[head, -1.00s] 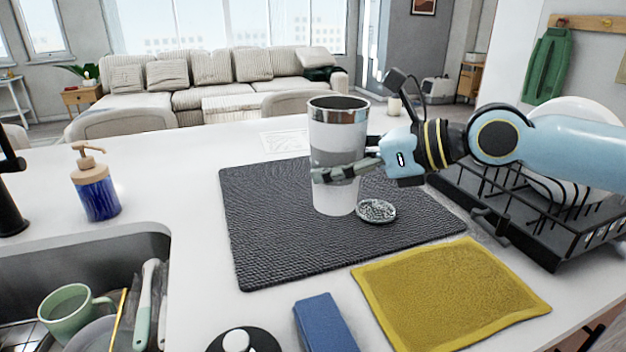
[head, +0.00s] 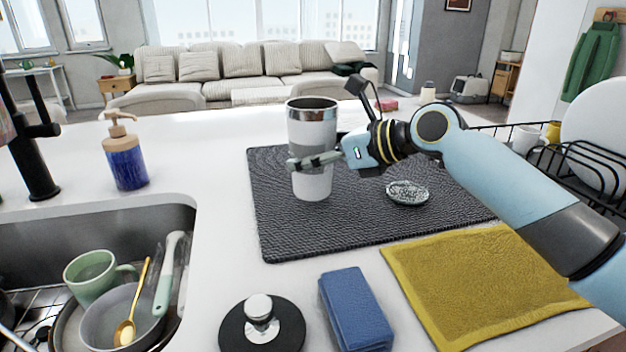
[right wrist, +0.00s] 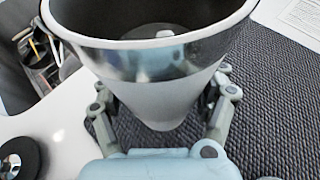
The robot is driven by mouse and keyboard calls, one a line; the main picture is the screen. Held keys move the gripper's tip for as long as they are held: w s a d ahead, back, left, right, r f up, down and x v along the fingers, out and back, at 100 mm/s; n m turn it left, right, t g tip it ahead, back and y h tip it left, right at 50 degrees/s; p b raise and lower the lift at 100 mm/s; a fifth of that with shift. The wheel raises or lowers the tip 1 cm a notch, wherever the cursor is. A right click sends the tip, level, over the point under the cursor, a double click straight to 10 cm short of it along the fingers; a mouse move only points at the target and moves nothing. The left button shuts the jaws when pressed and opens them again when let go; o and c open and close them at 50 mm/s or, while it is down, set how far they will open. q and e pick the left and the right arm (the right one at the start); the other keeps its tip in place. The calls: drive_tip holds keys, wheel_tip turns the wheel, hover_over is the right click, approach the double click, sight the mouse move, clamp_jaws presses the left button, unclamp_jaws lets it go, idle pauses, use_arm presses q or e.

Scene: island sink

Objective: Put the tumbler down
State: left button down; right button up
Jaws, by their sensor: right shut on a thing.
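The tumbler (head: 312,183) is white with a grey band and a shiny metal rim, and it is upright and open at the top. It is over the left part of the dark drying mat (head: 350,222); I cannot tell whether its base touches the mat. My right gripper (head: 314,161) is shut around its middle from the right. In the right wrist view the tumbler (right wrist: 165,98) stands between both fingers (right wrist: 165,108), and I see into its mouth. My left gripper is not in view.
A scrubber (head: 408,193) lies on the mat right of the tumbler. A yellow cloth (head: 480,285), blue sponge (head: 355,308) and black sink stopper (head: 262,328) are in front. The sink with dishes (head: 100,285) and a soap bottle (head: 125,160) are left, a dish rack (head: 570,165) right.

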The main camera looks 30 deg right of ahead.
sight(327, 174)
wheel_tip(327, 174, down, 4)
drive_tip(key=shift+b, duration=0.5)
drive_tip(key=o, duration=1.5)
drive_tip(key=shift+f, duration=0.1)
drive_tip(key=shift+s+d, duration=0.1)
drive_tip(key=shift+s, duration=0.05)
drive_tip(key=p+v, duration=0.2)
drive_tip(key=v, duration=1)
drive_tip(key=shift+p, duration=0.4)
